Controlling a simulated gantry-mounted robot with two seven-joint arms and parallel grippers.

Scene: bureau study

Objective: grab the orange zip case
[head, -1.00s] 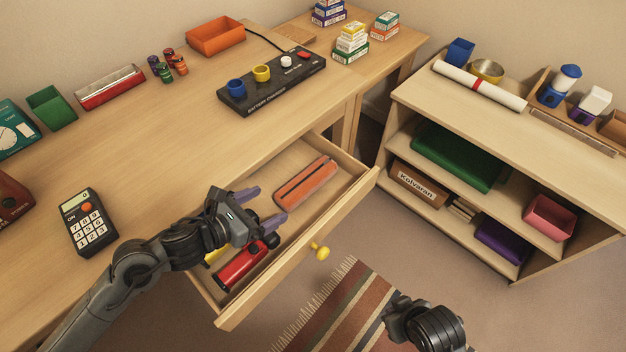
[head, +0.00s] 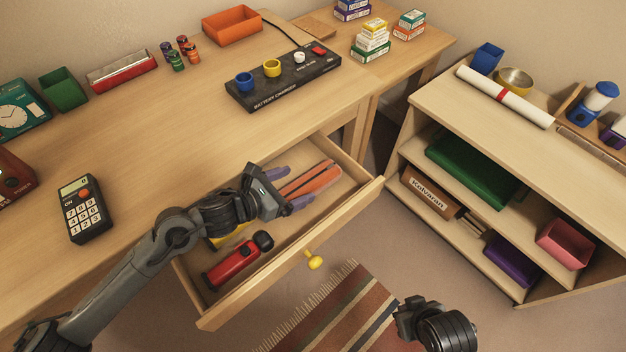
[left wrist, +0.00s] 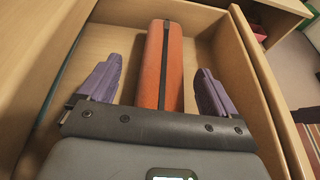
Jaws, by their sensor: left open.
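The orange zip case (head: 312,180) lies flat in the open drawer, towards its far right end, with a dark zip line along its top. In the left wrist view the case (left wrist: 162,65) lies between the two purple fingers, with space on both sides. My left gripper (head: 290,190) is open and empty, over the drawer at the near end of the case. The gripper hides part of the case in the head view. My right gripper (head: 403,318) is at the bottom of the head view, above the floor; its fingers are not clear.
The drawer (head: 350,205) also holds a red flashlight (head: 235,262) and a yellow item (head: 230,238) partly under my left arm. A calculator (head: 83,208) and a battery charger (head: 283,77) lie on the desk. A shelf (head: 480,115) stands to the right.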

